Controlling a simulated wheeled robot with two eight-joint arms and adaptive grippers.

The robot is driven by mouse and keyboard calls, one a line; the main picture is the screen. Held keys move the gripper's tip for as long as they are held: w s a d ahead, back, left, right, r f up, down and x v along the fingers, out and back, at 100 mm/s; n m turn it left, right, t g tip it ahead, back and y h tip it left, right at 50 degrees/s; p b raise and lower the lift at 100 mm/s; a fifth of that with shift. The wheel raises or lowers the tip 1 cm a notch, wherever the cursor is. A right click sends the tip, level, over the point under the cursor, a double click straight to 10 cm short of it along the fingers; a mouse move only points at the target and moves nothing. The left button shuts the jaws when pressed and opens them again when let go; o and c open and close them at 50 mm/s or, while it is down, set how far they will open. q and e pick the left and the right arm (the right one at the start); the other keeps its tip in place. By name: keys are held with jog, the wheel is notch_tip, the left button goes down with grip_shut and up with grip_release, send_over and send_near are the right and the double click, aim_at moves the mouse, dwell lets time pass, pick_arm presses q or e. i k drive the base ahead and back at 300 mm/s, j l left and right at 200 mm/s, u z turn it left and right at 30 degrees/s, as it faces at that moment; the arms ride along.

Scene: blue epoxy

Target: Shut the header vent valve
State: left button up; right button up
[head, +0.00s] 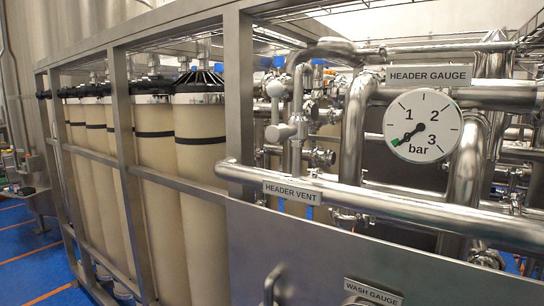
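A HEADER VENT label (291,194) is fixed on a thick steel pipe (385,206) that crosses the front of the frame. Above and behind it, a thin upright pipe carries a pale rounded knob (275,89) and a pale cylindrical fitting (281,132). I cannot tell which of these is the header vent valve, or whether it is open or shut. The white header gauge (423,125), under its HEADER GAUGE label (429,75), has its needle at the lower left end of the scale, below 1 bar. Neither of my grippers is in view.
A steel frame post (238,80) and rails stand before several tall cream cylinders (202,150). A flat steel panel (300,260) fills the lower front, with a WASH GAUGE label (373,292) and a curved metal handle (272,286). Blue floor (30,265) shows at left.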

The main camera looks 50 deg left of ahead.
aim_at(275, 133)
jog(key=u, duration=1.75)
